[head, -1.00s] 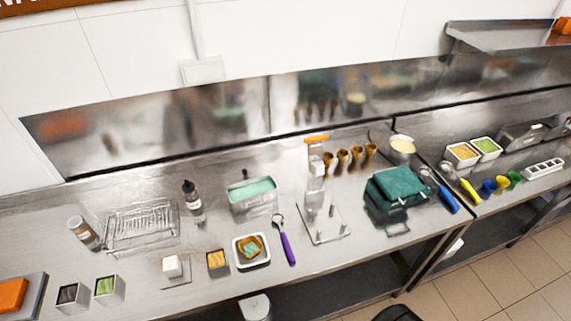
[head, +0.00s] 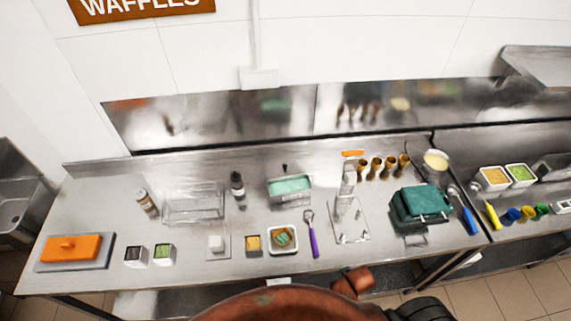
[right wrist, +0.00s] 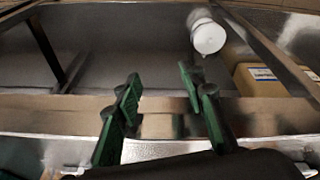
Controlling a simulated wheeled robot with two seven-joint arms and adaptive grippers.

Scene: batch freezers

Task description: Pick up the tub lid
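No thing in these frames is clearly marked as the tub lid. In the right wrist view, a white round-ended container (right wrist: 208,36) shows beyond the fingers, at the top right; I cannot tell if its pale end is a lid. My right gripper (right wrist: 160,80) has its two green fingers spread with nothing between them, and the white container lies apart from them. In the head view, an open-topped metal tub (head: 290,188) with pale green contents stands at the back of the counter. My left gripper is not in view.
The steel counter (head: 90,205) holds an orange block on a grey tray (head: 72,250), a wire rack (head: 195,203), a green appliance (head: 420,204), cones (head: 376,168) and small tubs. In the right wrist view a cardboard box (right wrist: 262,78) stands at the right.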

